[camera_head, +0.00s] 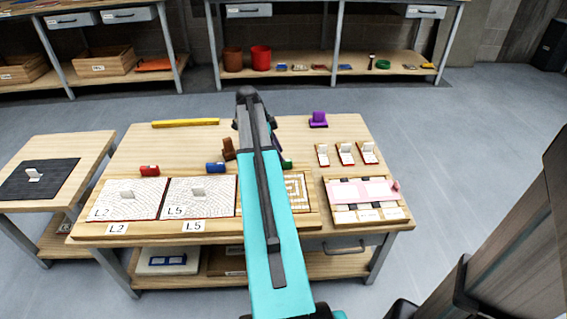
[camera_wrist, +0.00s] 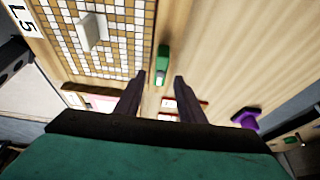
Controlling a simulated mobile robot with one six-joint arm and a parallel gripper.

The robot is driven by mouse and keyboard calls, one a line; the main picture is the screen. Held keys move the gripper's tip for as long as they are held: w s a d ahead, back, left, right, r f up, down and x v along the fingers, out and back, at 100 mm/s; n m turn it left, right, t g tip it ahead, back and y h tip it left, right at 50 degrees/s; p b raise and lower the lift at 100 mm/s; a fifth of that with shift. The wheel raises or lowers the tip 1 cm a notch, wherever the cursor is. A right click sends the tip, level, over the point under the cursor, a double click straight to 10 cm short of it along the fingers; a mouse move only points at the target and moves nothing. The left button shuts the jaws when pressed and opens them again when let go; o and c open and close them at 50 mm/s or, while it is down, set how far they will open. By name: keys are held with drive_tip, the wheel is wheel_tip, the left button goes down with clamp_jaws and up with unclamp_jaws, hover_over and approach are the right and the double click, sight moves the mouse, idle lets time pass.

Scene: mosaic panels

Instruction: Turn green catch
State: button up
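The green catch (camera_wrist: 163,65) is a small upright block on the wooden table, beside the edge of the tiled mosaic panel (camera_wrist: 101,68) in the wrist view. In the head view only a sliver of the green catch (camera_head: 288,163) shows at the right edge of my arm. My gripper (camera_wrist: 160,78) is open and empty. Its two dark fingers are spread, with the green catch just ahead of the gap between the tips. No contact is visible. My arm hides the gripper in the head view.
A red catch (camera_head: 149,170) and a blue catch (camera_head: 215,168) stand behind panels L2 and L5. A brown block (camera_head: 229,149) is left of my arm. A purple piece (camera_head: 318,119) and small white-topped stands (camera_head: 346,153) are to the right. A yellow bar (camera_head: 185,123) lies at the back.

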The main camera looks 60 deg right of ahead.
sight(283, 164)
drive_tip(key=shift+b+x, duration=0.3)
drive_tip(key=shift+x, duration=2.45)
clamp_jaws()
drive_tip(key=shift+a, duration=0.2)
drive_tip(key=shift+d, duration=0.1)
